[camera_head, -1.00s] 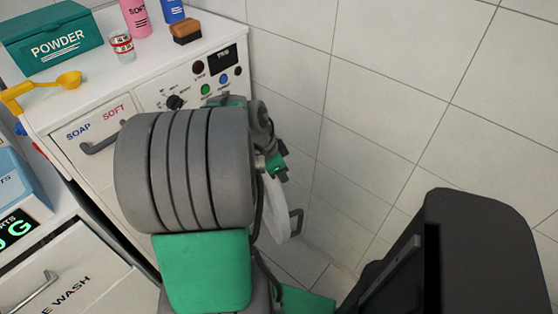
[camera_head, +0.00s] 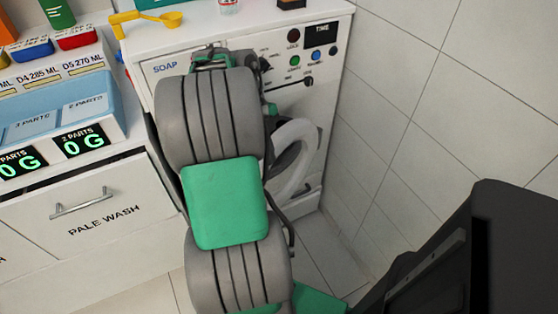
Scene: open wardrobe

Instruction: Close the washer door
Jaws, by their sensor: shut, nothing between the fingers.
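The washer (camera_head: 328,80) is the white machine at upper centre, with a knob and coloured buttons on its front. Its door is a white ring (camera_head: 306,158) around a dark middle, showing just right of my arm. The left part of the door is hidden behind my arm. The door's face shows broadly, but I cannot tell whether it is flush with the front or ajar. My grey and green arm reaches up in front of the washer. My gripper's fingers are hidden behind my own arm links, so their contact with the door cannot be seen.
A soap drawer front (camera_head: 165,68) is at the washer's upper left. A yellow scoop (camera_head: 160,18) lies on top. The "PALE WASH" drawer (camera_head: 100,205) and a blue tray (camera_head: 60,120) are at left. A tiled wall (camera_head: 400,110) stands close on the right.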

